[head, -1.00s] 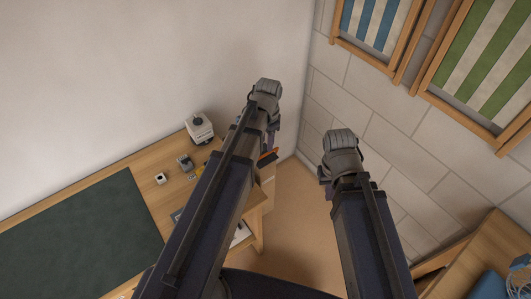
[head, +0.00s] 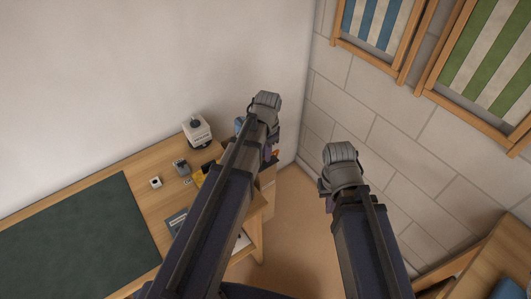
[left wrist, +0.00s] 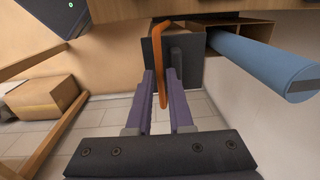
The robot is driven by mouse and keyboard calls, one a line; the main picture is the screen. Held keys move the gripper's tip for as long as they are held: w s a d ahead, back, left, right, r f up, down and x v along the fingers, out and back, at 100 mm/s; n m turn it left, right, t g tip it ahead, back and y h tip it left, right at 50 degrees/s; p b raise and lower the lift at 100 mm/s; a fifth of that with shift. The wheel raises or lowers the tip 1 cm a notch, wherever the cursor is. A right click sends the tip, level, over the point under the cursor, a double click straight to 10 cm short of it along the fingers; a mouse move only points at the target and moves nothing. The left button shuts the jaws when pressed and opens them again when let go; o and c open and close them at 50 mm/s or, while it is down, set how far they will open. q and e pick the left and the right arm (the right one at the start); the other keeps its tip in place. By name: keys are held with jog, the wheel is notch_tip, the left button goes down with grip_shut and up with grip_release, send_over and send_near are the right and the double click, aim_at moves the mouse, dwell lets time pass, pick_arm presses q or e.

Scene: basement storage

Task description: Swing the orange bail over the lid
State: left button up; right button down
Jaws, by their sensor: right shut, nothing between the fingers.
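The orange bail (left wrist: 161,82) runs as a bent bar from the dark grey box (left wrist: 190,68) down between the purple fingers of my left gripper (left wrist: 160,88) in the left wrist view. The fingers stand close together, one on each side of the bar, and look shut on it. In the head view my left gripper (head: 270,145) is beyond the desk's right end, mostly hidden by its own arm. Only a scrap of orange shows beside it there. My right gripper (head: 326,187) is shut and empty, held over the floor away from the box. The lid is not clearly distinguishable.
A wooden desk (head: 149,210) with a dark green mat (head: 80,235) stands on the left. A white container (head: 196,132) and small items lie on it. A blue cylinder (left wrist: 265,66) juts out beside the box. Cardboard boxes (left wrist: 45,100) stand at left. Floor is free between the arms.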

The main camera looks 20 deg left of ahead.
pick_arm(q)
grip_shut()
dwell(1.0)
